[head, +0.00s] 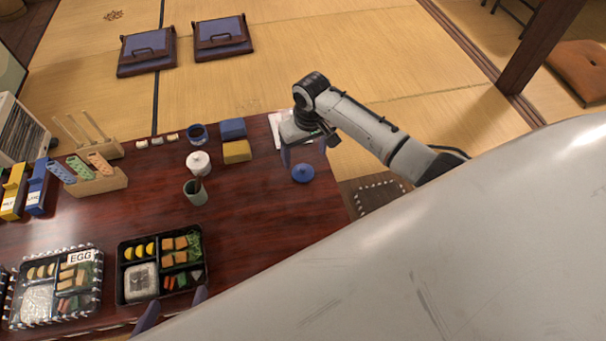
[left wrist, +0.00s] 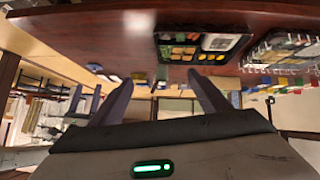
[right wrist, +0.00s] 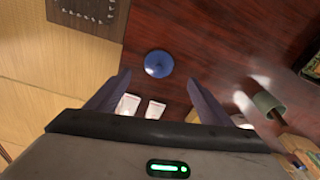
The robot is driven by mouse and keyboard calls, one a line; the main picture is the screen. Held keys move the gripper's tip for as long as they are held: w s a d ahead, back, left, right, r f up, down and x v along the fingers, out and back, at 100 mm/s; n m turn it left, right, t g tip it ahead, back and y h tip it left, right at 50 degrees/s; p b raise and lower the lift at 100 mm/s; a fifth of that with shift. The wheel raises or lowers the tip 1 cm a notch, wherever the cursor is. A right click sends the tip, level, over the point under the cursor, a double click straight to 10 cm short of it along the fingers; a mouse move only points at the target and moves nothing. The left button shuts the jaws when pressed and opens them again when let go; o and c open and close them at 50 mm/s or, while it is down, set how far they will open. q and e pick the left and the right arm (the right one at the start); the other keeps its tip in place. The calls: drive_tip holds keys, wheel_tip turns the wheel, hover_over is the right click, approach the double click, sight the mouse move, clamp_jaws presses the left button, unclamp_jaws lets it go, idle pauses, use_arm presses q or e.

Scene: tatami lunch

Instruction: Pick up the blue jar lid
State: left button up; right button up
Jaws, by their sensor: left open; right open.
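The blue jar lid (head: 303,174) lies on the dark red table, near its right edge, with its knob up. It also shows in the right wrist view (right wrist: 158,64), just beyond and between the fingertips. My right gripper (head: 304,154) is open and empty above the table, close to the lid on its far side; the lid is apart from both fingers. My left gripper (head: 174,306) is open and empty at the near edge of the table, by the black bento box (head: 122,285).
A white-lidded jar (head: 198,163), a grey-green cup (head: 195,193), a blue bowl (head: 197,134) and blue and yellow boxes (head: 236,151) stand left of the lid. A clear-covered bento (head: 56,318) lies at the near left. The table around the lid is clear.

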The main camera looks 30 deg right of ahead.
sight(303, 169)
drive_tip(key=f, duration=0.1)
drive_tip(key=f+b, duration=0.1)
drive_tip(key=f, duration=0.1)
drive_tip(key=shift+w+f, duration=0.25)
drive_tip(key=shift+f, duration=0.1)
drive_tip(key=f+b, duration=0.2)
drive_tip(key=f, duration=0.1)
drive_tip(key=f+b, duration=0.1)
drive_tip(key=shift+w+d+f, duration=0.15)
drive_tip(key=shift+w, duration=0.25)
drive_tip(key=shift+f+b, duration=0.45)
drive_tip(key=shift+f, duration=0.05)
use_arm(q)
drive_tip(key=d+f+g, duration=0.1)
drive_tip(key=w+d+f+m+g, duration=0.1)
drive_tip(key=d+f, duration=0.1)
drive_tip(key=shift+w+f+m+h, duration=0.1)
drive_tip(key=shift+f+m+h, duration=0.2)
drive_tip(key=shift+h, duration=0.1)
use_arm(e)
drive_tip(key=c, duration=1.1)
